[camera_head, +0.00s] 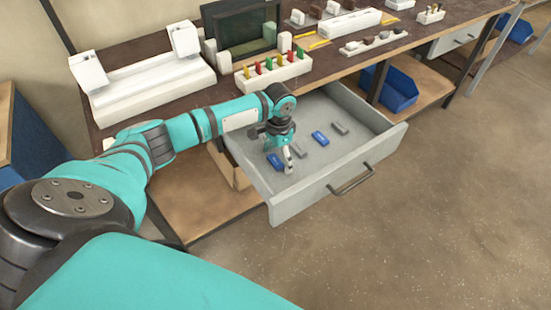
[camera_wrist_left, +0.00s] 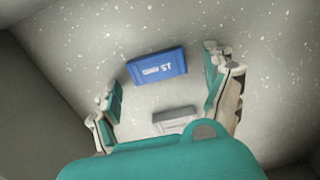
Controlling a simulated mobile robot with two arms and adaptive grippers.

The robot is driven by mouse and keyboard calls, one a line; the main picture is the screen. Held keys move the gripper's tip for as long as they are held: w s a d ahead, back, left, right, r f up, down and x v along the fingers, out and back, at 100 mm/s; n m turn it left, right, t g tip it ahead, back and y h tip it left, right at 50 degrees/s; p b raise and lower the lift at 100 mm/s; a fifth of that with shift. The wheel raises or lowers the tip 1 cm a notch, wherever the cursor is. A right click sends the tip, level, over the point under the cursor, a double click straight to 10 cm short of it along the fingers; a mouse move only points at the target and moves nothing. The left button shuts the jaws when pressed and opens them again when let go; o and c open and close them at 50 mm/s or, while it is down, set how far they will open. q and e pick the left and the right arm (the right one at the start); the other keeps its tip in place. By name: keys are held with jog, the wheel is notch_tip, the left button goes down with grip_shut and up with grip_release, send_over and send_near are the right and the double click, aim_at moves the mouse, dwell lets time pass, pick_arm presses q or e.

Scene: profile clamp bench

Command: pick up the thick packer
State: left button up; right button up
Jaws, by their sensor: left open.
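In the head view, several flat packers lie in an open grey drawer (camera_head: 352,165). One blue packer (camera_head: 275,161) and one grey packer (camera_head: 299,151) lie close to my left gripper (camera_head: 288,163). Another blue packer (camera_head: 320,138) and a grey packer (camera_head: 340,128) lie further right. The left gripper points down into the drawer, open and empty. In the left wrist view, a blue packer (camera_wrist_left: 157,66) with white lettering lies slightly tilted ahead between the open fingers. A grey packer (camera_wrist_left: 176,117) lies nearer, partly hidden by the gripper body. Which packer is the thick one I cannot tell. My right gripper is not in view.
The drawer walls and its front with a handle (camera_head: 351,181) surround the packers. The brown bench top (camera_head: 160,47) above carries a white clamp fixture (camera_head: 150,88) and a white block with coloured pegs (camera_head: 272,72). Blue bins (camera_head: 396,90) sit on the shelf at right.

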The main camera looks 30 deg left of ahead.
pick_arm(q)
jog(key=c, duration=0.9)
jog(key=shift+r, duration=0.15)
